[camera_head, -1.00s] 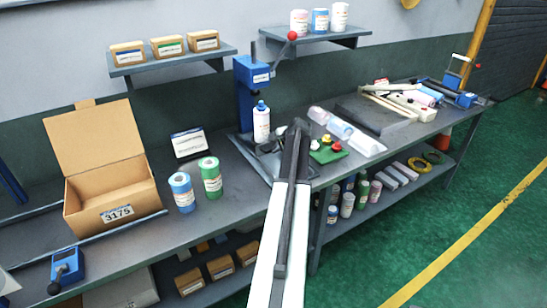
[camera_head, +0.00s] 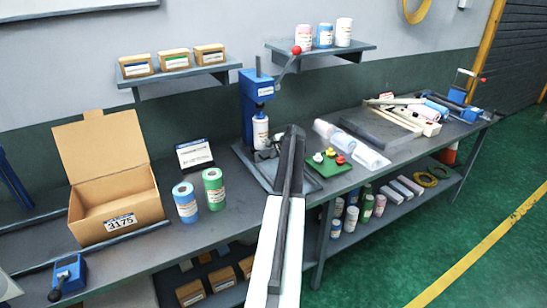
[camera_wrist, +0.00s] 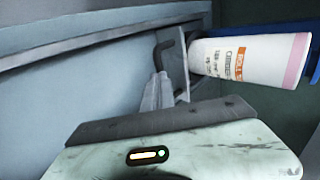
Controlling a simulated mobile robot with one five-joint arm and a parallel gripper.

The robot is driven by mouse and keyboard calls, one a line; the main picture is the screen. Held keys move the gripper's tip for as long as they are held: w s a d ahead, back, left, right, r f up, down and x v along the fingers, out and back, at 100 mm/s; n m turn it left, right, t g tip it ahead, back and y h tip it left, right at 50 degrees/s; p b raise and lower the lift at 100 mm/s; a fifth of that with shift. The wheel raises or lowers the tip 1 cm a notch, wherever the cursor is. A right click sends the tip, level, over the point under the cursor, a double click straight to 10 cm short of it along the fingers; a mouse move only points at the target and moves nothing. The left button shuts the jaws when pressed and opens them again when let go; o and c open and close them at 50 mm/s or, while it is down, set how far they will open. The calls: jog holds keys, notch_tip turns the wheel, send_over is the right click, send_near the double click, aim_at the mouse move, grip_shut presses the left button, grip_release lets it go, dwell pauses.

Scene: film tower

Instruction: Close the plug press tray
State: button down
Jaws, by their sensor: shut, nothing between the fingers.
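The blue plug press (camera_head: 257,88) stands on the workbench, with a red-knobbed lever above it. A white bottle (camera_head: 261,133) stands upright below its head. The press tray at its foot is mostly hidden by my arm, so I cannot tell how far out it sits. In the wrist view the bottle (camera_wrist: 250,58) lies sideways in the picture, beside a dark bent handle (camera_wrist: 164,50) and a thin plate edge. My gripper (camera_wrist: 157,92) is shut and empty, its tips close to that handle; contact is unclear. In the head view my arm hides the fingertips.
A green board (camera_head: 328,166) with coloured knobs and clear bottles (camera_head: 352,143) lie right of my arm. Blue (camera_head: 186,203) and green (camera_head: 214,190) cans and an open carton (camera_head: 115,200) stand left. A shelf (camera_head: 320,50) hangs above.

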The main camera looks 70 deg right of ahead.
jog(key=shift+a, duration=0.1)
jog(key=shift+s+a, duration=0.25)
jog(key=shift+s, duration=0.05)
jog(key=shift+s+a+r+p, duration=0.3)
jog(key=shift+s+a+p, duration=0.05)
jog(key=shift+s+a, duration=0.2)
jog(key=shift+s+a+r+p, duration=0.25)
jog(key=shift+s+a+p, duration=0.05)
jog(key=shift+s+a, duration=0.2)
jog(key=p+v, duration=0.7)
jog(key=v, duration=0.2)
jog(key=shift+s+r, duration=0.2)
jog(key=shift+s, duration=0.3)
